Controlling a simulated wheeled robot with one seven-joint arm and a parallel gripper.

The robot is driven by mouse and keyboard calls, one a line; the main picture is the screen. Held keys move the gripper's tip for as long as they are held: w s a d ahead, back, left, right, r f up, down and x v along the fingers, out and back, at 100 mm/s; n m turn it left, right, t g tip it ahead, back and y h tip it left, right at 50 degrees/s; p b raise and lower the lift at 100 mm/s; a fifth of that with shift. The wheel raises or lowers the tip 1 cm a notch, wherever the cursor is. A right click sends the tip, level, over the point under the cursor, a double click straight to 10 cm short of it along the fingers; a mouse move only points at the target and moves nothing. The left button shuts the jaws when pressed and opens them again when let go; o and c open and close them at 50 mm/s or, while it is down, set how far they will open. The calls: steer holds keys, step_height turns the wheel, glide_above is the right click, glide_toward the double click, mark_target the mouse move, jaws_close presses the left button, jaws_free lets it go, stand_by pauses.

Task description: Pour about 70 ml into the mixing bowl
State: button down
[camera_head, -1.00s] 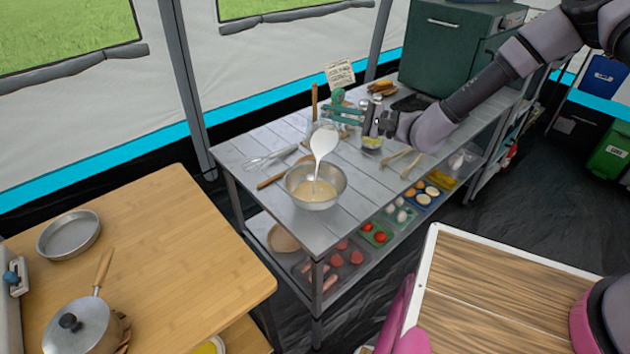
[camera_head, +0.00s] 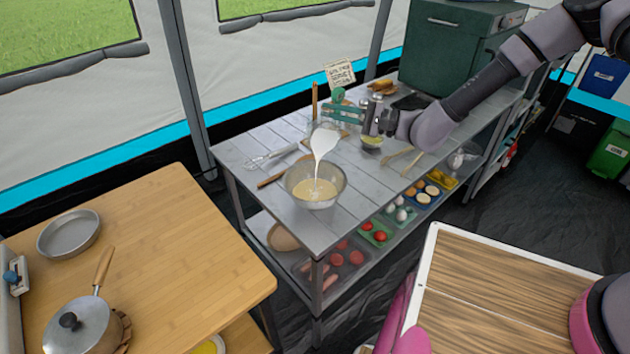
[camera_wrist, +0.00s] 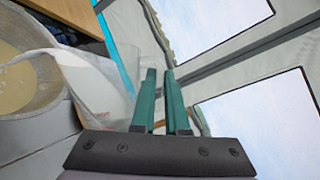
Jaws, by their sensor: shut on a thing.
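My gripper (camera_head: 334,112), with teal fingers, is shut on a clear jug holding white liquid (camera_head: 324,138). The jug is tipped over the mixing bowl, and a white stream (camera_head: 317,170) falls from it into the bowl. The metal mixing bowl (camera_head: 337,191) stands upright on the grey table and holds a pale yellow liquid. In the wrist view, the fingers (camera_wrist: 160,74) are close together, with the clear jug (camera_wrist: 88,82) at their left and part of the bowl (camera_wrist: 52,92) at the left edge. The jug's outline and any markings are hard to make out.
A whisk (camera_head: 270,158) and a wooden-handled tool (camera_head: 280,175) lie left of the bowl. A small yellow-filled bowl (camera_head: 371,143) and wooden utensils (camera_head: 412,162) are to the right. A green oven (camera_head: 450,48) stands at the back. A sign (camera_head: 340,74) stands behind the gripper.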

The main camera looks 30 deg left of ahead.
steer(key=shift+s+r, duration=0.15)
stand_by(0.4)
steer(key=shift+s+n+p, duration=0.15)
steer(key=shift+n+p, duration=0.15)
steer(key=shift+n, duration=0.1)
steer(key=w+m, duration=0.1)
steer(key=w+f+m, duration=0.1)
steer(key=m, duration=0.1)
steer(key=shift+w+a+f, duration=0.15)
steer(key=shift+a, duration=0.05)
steer(key=shift+m, duration=0.4)
steer(key=shift+w+a+m, duration=0.1)
steer(key=shift+w+m, duration=0.65)
steer(key=shift+m, duration=0.35)
stand_by(0.9)
